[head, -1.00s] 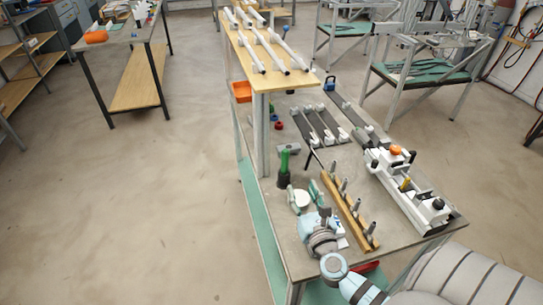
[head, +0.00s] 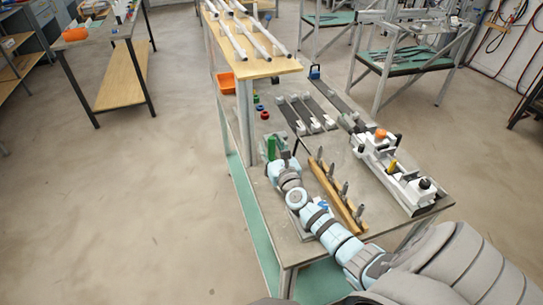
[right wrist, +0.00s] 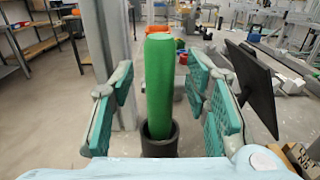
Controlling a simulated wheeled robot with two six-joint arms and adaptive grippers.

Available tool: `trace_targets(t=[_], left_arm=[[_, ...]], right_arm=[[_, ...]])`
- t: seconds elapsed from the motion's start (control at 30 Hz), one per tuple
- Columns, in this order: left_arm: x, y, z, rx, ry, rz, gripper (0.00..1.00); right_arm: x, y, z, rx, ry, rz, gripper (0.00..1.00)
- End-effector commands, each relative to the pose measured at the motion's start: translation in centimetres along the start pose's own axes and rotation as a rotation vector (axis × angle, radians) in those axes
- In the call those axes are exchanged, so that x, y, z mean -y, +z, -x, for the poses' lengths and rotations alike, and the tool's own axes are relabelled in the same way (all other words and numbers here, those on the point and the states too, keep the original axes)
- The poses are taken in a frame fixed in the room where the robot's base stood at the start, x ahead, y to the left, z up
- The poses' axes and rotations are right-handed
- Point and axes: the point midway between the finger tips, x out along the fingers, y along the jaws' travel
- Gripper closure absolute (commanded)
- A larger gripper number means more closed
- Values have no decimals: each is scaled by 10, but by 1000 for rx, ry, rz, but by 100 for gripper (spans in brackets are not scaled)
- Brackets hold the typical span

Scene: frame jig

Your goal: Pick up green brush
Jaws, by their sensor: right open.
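The green brush (head: 271,147) stands upright at the near left part of the workbench, partly hidden by my right arm in the head view. In the right wrist view the green brush (right wrist: 160,85) rises out of a dark round holder (right wrist: 160,142). My right gripper (head: 277,163) is open at the brush. In the right wrist view the teal pads of the right gripper (right wrist: 165,97) lie left and right of the brush, with a gap on each side. How deep the brush sits between them is hard to tell. My left gripper is not in view.
A wooden rack with several grey pegs (head: 336,194) lies right of my right arm. A white fixture (head: 400,175) stands at the bench's right edge. A shelf with white tubes (head: 262,68) rises behind the brush. A dark panel (right wrist: 252,88) shows right of the gripper.

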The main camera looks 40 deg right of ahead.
Motion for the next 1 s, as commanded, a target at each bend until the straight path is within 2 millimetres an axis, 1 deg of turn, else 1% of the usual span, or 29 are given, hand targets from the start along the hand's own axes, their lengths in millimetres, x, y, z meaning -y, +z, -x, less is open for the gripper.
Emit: trace_targets(t=[0.03, 0.2, 0.3, 0.57, 0.67, 0.77, 0.87, 0.97, 1.0], left_arm=[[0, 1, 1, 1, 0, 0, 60], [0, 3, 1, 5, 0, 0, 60], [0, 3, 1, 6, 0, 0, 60], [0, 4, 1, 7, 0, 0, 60], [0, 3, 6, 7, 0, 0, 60], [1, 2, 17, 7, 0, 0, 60], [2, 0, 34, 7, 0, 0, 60], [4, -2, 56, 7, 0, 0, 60], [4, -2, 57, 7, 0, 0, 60]], right_arm=[[0, 1, 0, 0, 0, 0, 59], [0, 1, 0, 0, 0, 0, 86], [0, 1, 0, 0, 0, 0, 100], [0, 1, 0, 0, 0, 0, 100], [0, 6, 0, 1, 0, 1, 100], [0, 19, 0, 1, 0, 0, 100], [0, 39, 0, 1, 0, 0, 100], [0, 65, 0, 2, 0, -1, 100], [0, 72, 0, 4, -1, -1, 100]])
